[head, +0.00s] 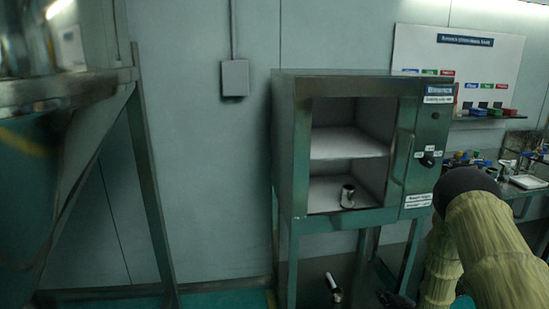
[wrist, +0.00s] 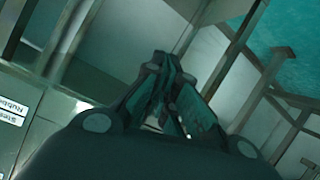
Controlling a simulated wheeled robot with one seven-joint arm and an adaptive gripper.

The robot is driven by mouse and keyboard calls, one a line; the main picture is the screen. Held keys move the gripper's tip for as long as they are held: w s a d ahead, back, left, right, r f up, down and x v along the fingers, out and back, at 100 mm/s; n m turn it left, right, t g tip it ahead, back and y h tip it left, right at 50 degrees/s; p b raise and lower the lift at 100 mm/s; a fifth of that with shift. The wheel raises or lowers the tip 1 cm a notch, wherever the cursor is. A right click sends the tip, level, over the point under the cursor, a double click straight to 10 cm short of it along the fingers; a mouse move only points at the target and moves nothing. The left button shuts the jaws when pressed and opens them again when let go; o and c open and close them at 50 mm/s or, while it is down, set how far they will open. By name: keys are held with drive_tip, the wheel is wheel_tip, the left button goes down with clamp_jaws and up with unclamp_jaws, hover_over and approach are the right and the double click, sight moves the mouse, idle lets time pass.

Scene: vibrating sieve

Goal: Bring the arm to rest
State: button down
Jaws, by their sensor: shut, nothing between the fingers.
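My arm, in a yellow-green sleeve with a dark joint, is bent at the lower right in the head view. My gripper (wrist: 166,80) is in the middle of the wrist view, with its fingers together and nothing seen between them. It is clear of the steel legs and bars around it in that view. In the head view I cannot clearly make out the gripper; the lower part of the arm runs out of the bottom edge.
A steel cabinet (head: 283,150) with an open front stands in front, left of my arm. A small metal cup (head: 347,196) is on its lower shelf. A steel frame (head: 150,190) stands at left. A side bench (head: 527,190) with small items is at right.

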drive_tip(key=s+a+f+m+g+h+p, duration=0.1)
drive_tip(key=s+a+f+g, duration=0.2)
drive_tip(key=s, duration=0.6)
drive_tip(key=s+a+f+m+g, duration=0.15)
drive_tip(key=s+a+f, duration=0.25)
drive_tip(key=s, duration=0.4)
drive_tip(key=s+a+f+m+g+h+p, duration=0.1)
drive_tip(key=s+a+f+m+g, duration=0.2)
drive_tip(key=s, duration=0.6)
drive_tip(key=s+a+r+g, duration=0.1)
drive_tip(key=s+a+g, duration=0.1)
drive_tip(key=s, duration=1.1)
drive_tip(key=s+a+r+g+h, duration=0.1)
drive_tip(key=s+a+r+g, duration=0.1)
drive_tip(key=s, duration=1.1)
drive_tip(key=shift+s+a+m+g+p, duration=0.4)
drive_tip(key=shift+a+g, duration=0.25)
drive_tip(key=shift+a, duration=0.55)
drive_tip(key=shift+w, duration=0.15)
